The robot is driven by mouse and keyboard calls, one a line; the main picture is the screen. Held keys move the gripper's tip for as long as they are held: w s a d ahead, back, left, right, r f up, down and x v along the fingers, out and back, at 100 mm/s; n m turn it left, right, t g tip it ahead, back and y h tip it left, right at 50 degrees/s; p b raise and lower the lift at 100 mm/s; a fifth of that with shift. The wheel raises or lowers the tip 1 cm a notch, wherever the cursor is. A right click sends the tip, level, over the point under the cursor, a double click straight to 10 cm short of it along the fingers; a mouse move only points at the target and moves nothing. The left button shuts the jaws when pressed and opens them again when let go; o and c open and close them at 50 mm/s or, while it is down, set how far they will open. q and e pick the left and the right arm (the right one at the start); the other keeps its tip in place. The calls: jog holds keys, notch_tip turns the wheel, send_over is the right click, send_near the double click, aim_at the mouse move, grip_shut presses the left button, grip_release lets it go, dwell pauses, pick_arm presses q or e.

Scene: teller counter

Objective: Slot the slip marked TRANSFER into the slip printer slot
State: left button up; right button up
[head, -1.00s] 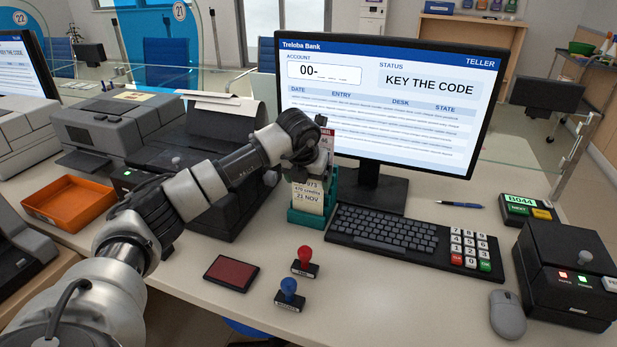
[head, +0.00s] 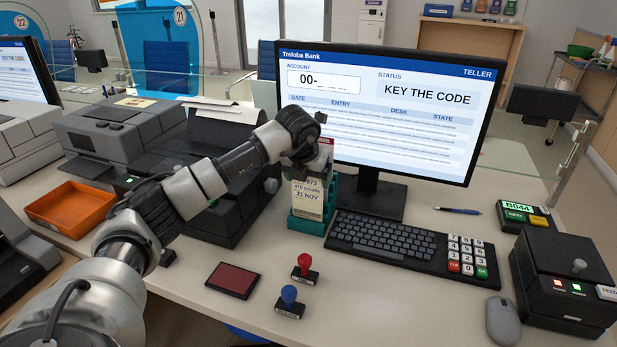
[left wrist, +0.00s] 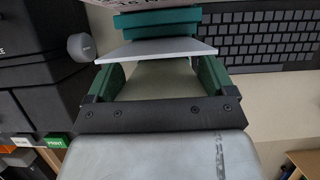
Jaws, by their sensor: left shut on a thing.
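My left gripper (head: 318,158) is at the teal slip holder (head: 306,222), in front of the monitor. In the left wrist view its green fingers (left wrist: 158,68) are shut on a pale slip (left wrist: 155,49), seen nearly edge-on. The word on this slip cannot be read. The holder also shows in the left wrist view (left wrist: 160,22). The black machine (head: 232,200) with a side knob, left of the holder, looks like the slip printer; my arm hides part of it. My right gripper is not in view.
A keyboard (head: 378,238) and monitor (head: 395,105) stand right of the holder. Two stamps, red (head: 304,266) and blue (head: 289,300), and a red ink pad (head: 232,280) lie in front. An orange tray (head: 72,207) is at left.

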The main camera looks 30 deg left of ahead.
pick_arm(q)
notch_tip(320, 180, up, 9)
jog(key=p, duration=0.5)
jog(key=shift+f+p, duration=0.2)
jog(key=shift+p, duration=0.2)
dwell(0.5)
